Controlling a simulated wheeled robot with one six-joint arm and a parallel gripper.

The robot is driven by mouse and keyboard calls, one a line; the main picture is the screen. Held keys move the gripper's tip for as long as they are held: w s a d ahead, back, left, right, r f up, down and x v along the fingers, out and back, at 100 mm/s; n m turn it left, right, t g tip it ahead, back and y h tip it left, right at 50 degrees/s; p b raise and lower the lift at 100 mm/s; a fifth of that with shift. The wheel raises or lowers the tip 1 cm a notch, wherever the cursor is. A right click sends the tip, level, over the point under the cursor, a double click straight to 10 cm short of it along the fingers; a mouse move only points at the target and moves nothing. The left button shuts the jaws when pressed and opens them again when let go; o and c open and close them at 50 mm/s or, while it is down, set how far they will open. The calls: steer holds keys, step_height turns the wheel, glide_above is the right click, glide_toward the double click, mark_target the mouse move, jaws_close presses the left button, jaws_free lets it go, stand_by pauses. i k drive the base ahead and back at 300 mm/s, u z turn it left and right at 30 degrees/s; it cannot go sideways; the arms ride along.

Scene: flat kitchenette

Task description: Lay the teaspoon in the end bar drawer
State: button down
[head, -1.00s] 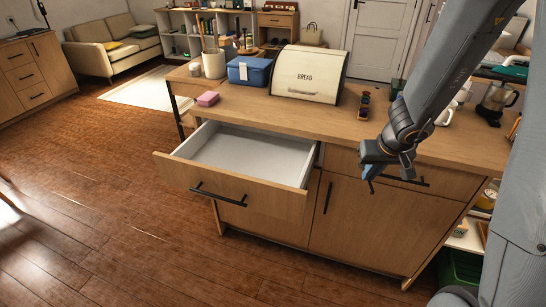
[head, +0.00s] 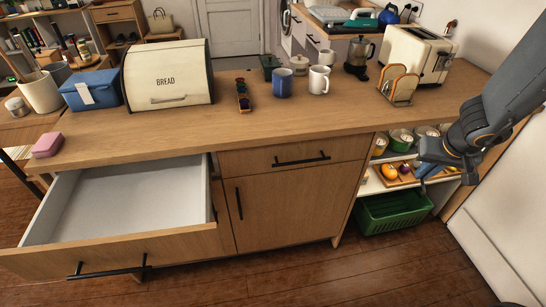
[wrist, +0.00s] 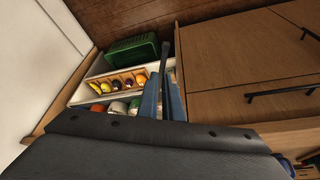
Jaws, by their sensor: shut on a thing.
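The end bar drawer (head: 180,247) stands pulled open at the left of the counter in the head view, and the visible part of its pale inside is empty. My gripper (head: 424,176) is at the right, in front of the open shelf end and well apart from the drawer. In the wrist view its blue fingers (wrist: 163,101) are shut on a thin dark stick-like thing, which I take to be the teaspoon (wrist: 164,62). It points away from my wrist, and its lower part is hidden between the fingers. In the head view I cannot make out the teaspoon.
A bread bin (head: 168,76), a blue box (head: 91,90), a pink block (head: 47,145), mugs (head: 283,82) and a toaster (head: 418,54) stand on the counter. A green crate (head: 393,211) sits below the shelf of food. The floor before the cupboards is clear.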

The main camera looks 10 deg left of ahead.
mark_target(127, 217)
steer(key=z, duration=0.9)
steer(key=k, duration=0.45)
steer(key=u, duration=2.25)
